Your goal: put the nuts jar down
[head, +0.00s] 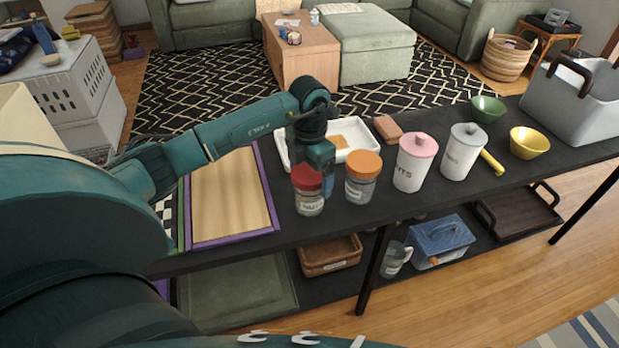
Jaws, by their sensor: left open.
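The nuts jar (309,201) is a clear jar with a red lid and a white label reading NUTS. It appears to stand upright on the dark table (400,222), close to its front edge. My left gripper (318,183) points down just behind the jar. It is open, and its fingertips are partly hidden by the jar. Whether a finger touches the jar cannot be told. My right gripper is not in view.
An orange-lidded jar (361,188) stands close on the right, then a pink-lidded canister (410,170) and a grey one (461,158). A wooden board with purple edging (228,236) lies left. A white tray (364,133) lies behind my gripper.

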